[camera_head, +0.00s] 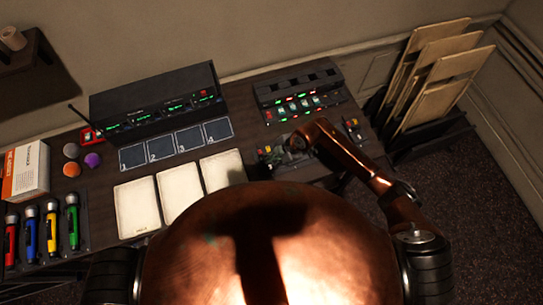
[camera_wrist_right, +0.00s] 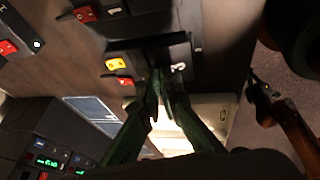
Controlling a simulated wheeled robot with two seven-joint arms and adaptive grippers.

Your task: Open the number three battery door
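The unit marked 3 is a small black block (camera_wrist_right: 183,50) with a white "3" on its face and a yellow and a red button at its side. It lies at the fingertips of my right gripper (camera_wrist_right: 161,85) in the right wrist view. The two green fingers converge until their tips are almost together, and I see nothing clearly held between them. The fingers hide part of the block, so contact and the door's state cannot be told. In the head view my right gripper (camera_head: 300,143) is over the desk's right part, beside small red and yellow buttons (camera_head: 266,150).
A similar block marked 1 (camera_wrist_right: 110,11) lies nearby. A black panel with lit buttons (camera_head: 298,100) stands behind my right gripper. A long black receiver unit (camera_head: 155,95), numbered dark cards (camera_head: 160,147) and white sheets (camera_head: 137,207) are left. Boards in a rack (camera_head: 440,75) stand right.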

